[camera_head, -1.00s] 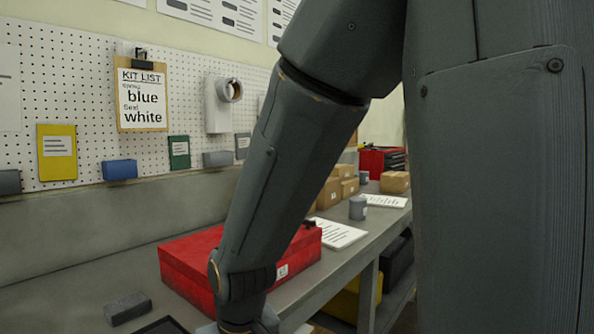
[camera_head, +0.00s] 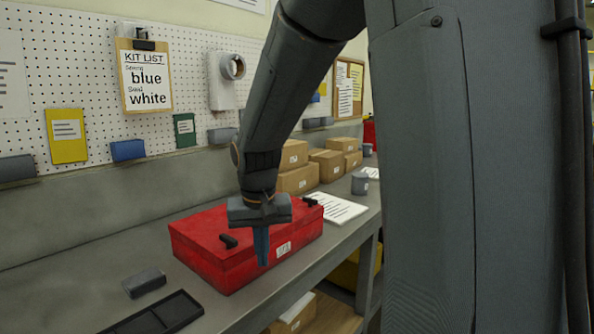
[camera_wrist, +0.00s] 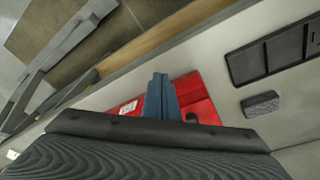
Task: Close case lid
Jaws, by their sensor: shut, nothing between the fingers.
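The red case (camera_head: 207,259) sits on the grey workbench with its lid down flat, as far as the head view shows. My gripper (camera_head: 262,262) is shut and empty, pointing down in front of the case's front face near the label. In the wrist view my blue-grey fingers (camera_wrist: 160,88) are together, with the red case (camera_wrist: 196,92) behind them. I cannot tell whether they touch the case.
A grey block (camera_head: 144,283) and a dark compartment tray (camera_head: 158,315) lie left of the case. The bench's front edge runs close by.

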